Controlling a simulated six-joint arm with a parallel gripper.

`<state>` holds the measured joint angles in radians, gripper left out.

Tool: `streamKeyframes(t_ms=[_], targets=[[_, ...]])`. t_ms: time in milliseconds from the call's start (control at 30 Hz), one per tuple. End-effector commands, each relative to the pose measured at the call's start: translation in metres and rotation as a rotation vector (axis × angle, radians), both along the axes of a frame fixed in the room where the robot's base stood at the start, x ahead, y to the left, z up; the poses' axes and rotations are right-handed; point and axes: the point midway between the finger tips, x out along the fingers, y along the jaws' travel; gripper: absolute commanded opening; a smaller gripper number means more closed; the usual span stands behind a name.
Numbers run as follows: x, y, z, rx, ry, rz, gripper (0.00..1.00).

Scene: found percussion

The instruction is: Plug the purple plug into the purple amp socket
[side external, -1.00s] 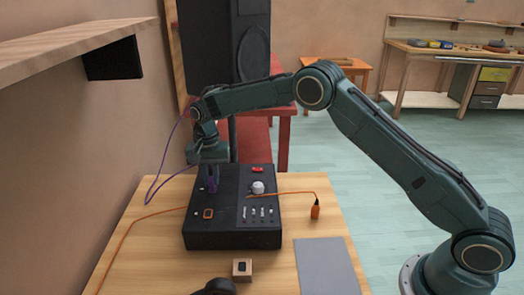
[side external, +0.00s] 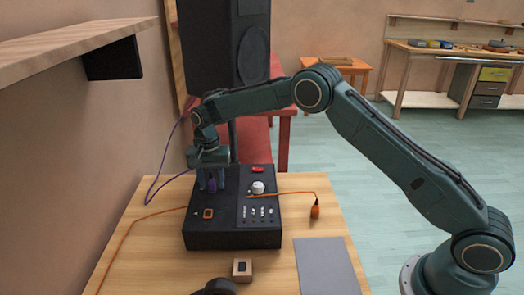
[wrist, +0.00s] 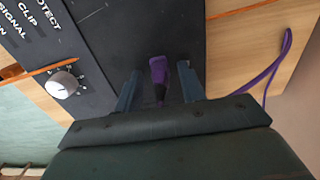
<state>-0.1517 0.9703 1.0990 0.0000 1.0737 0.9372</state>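The purple plug (side external: 212,184) stands upright on the top of the black amp (side external: 232,235), at its back left. It also shows in the wrist view (wrist: 158,70), between my fingers. The purple socket is not visible; the plug's lower end hides what lies under it, so I cannot tell how deep it sits. My gripper (side external: 211,188) is low over the amp and open, one finger on each side of the plug. In the wrist view a gap shows between the plug and each finger. The purple cable (side external: 151,190) loops off behind to the left.
An orange-framed socket (side external: 208,213) is on the amp in front of the plug. A white knob (side external: 257,187) and small sliders are to the right. An orange plug (side external: 315,210) and its cable lie across the right side. A tall black speaker (side external: 225,45) stands behind.

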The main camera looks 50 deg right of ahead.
Motion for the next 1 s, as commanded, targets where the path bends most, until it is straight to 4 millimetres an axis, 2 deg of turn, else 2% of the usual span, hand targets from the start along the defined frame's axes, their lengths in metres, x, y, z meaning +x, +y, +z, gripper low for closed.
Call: streamKeyframes(t_ms=[267, 467, 1000], targets=[[0.0, 0.0, 0.004, 0.001, -0.002, 0.0, 0.4], [0.001, 0.0, 0.02, 0.001, -0.004, 0.0, 0.4], [0.001, 0.0, 0.107, 0.001, -0.004, 0.0, 0.4]])
